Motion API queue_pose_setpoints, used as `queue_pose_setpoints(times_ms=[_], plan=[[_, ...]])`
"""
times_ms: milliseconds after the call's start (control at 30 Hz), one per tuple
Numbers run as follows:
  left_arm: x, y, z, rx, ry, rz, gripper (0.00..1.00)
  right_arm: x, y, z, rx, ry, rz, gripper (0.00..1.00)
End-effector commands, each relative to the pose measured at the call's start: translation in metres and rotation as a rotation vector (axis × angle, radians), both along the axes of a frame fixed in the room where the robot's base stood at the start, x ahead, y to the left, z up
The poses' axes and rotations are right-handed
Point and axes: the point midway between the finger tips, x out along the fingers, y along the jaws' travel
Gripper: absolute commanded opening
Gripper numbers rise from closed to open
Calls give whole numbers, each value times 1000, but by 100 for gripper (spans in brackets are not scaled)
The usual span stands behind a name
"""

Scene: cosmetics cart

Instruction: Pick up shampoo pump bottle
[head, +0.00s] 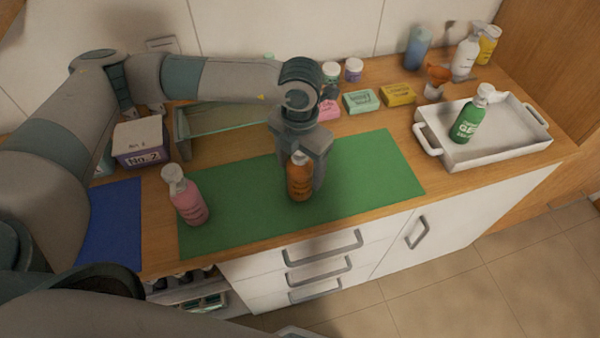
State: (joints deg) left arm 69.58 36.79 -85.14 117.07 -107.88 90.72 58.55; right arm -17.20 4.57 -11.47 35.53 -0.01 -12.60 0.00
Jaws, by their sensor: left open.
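An orange-brown pump bottle (300,186) stands upright on the green mat (375,165). My left gripper (303,172) points down over it with open jaws, its fingers around the bottle's upper part. The gripper hides the bottle's top, and I cannot tell whether the fingers touch it. A pink bottle with a white pump (188,200) stands at the mat's left end. A green bottle with a white pump (469,122), its label seeming to read "gel", stands in the white tray (520,139). I cannot read which bottle is the shampoo. My right gripper is out of view.
Soap boxes (361,101) and small jars (354,70) line the back. A purple-and-white box (140,142) stands at left, near a blue mat (113,225). More bottles (465,55) stand back right. The mat's right part is clear.

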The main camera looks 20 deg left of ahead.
Motion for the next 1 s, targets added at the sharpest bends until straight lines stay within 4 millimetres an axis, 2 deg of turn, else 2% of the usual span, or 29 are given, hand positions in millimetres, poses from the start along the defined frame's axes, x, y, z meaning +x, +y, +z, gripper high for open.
queue_pose_setpoints(times_ms=[267, 500, 833, 1000], plan=[[0, 0, 0, 0, 0, 0, 69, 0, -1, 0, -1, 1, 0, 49], [0, 0, 0, 0, 0, 0, 16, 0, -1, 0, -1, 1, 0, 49], [1, 0, 2, -2, -2, 0, 16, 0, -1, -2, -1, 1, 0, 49], [1, -1, 12, -1, -4, -1, 16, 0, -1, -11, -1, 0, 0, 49]])
